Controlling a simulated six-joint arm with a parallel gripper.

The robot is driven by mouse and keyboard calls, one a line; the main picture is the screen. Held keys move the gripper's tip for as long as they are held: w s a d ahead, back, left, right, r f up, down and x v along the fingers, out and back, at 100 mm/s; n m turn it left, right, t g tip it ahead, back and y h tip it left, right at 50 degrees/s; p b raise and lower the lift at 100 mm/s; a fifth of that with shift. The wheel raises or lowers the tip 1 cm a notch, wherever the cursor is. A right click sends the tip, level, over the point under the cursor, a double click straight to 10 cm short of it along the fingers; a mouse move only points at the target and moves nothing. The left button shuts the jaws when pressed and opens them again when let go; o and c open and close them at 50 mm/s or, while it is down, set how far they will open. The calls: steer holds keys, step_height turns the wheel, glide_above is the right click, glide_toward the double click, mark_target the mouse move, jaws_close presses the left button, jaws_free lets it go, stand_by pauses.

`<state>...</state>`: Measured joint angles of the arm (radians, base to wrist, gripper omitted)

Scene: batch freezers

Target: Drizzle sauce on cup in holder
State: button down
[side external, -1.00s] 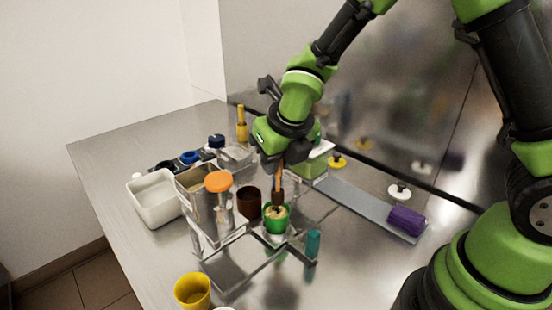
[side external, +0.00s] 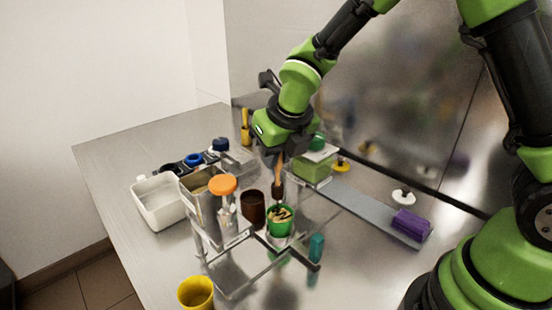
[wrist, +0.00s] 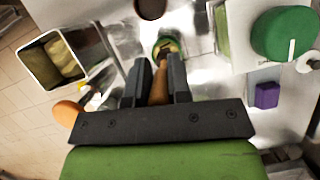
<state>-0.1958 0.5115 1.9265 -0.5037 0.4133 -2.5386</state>
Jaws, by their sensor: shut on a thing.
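My gripper (side external: 281,154) is shut on a wooden-handled tool (side external: 279,174) with a dark brown, sauce-coloured lower end. In the wrist view its handle (wrist: 159,88) sits between the two fingers. The tool's end appears just above the cup's back rim. The green cup also shows in the wrist view (wrist: 160,42), partly hidden by the tool. A dark brown cup (side external: 253,211) stands just left of it.
A metal bin (side external: 203,197) and an orange-topped item (side external: 222,185) stand left of the holder. A white tub (side external: 158,204) is further left. A yellow cup (side external: 195,292) is in front. A teal item (side external: 316,246) and a purple block (side external: 411,222) are right.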

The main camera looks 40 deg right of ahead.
steer(key=shift+r, duration=2.85)
